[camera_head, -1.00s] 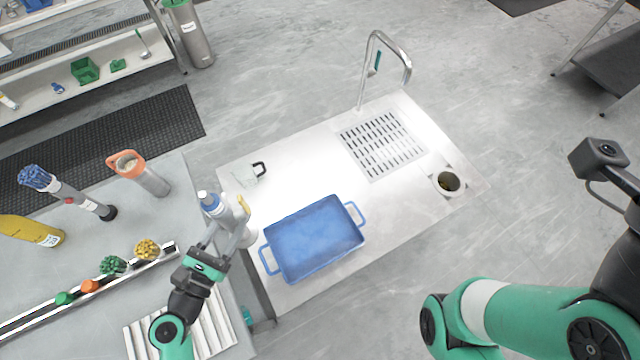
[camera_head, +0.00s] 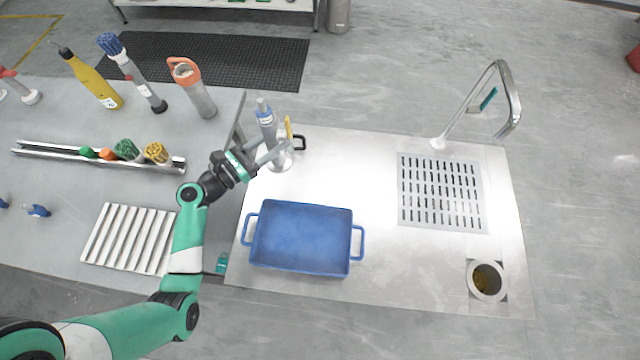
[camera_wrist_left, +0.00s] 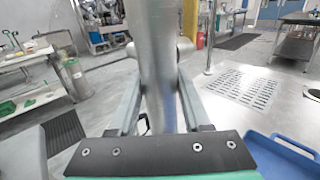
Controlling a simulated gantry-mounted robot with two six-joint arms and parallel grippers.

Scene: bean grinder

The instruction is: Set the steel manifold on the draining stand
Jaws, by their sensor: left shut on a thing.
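The steel manifold (camera_head: 268,124), an upright metal tube with a blue band and a yellow part on its side, is at the left end of the steel counter. My left gripper (camera_head: 272,152) is shut around its tube. In the left wrist view the tube (camera_wrist_left: 158,75) fills the space between the fingers, with short side branches. I cannot tell whether its foot touches the counter. A white slatted rack (camera_head: 128,238), seemingly the draining stand, lies empty on the grey table at the left. My right gripper is out of view.
A blue tray (camera_head: 301,237) sits on the steel counter (camera_head: 400,275) in front of the manifold. A black-handled item (camera_head: 299,142) is just behind it. A drain grille (camera_head: 440,190), faucet (camera_head: 503,90) and round cup (camera_head: 487,281) are right. A rail (camera_head: 60,151) holds brushes.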

